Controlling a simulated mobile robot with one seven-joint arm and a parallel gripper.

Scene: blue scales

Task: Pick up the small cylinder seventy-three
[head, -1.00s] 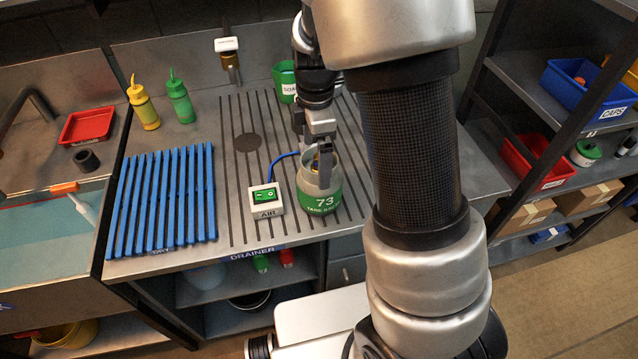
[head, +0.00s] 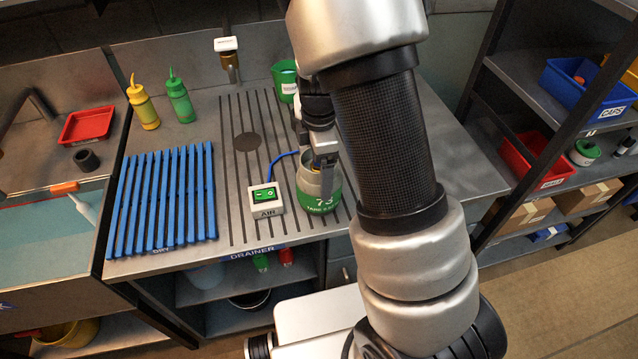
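The small cylinder seventy-three (head: 309,200) stands upright on the grooved drainer, grey above with a green band marked 73. My gripper (head: 327,186) points down at it from above.
A blue slatted rack (head: 163,200) lies further left. A green cup (head: 285,78) stands behind. The grooved drainer (head: 247,115) has bare room behind the box.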

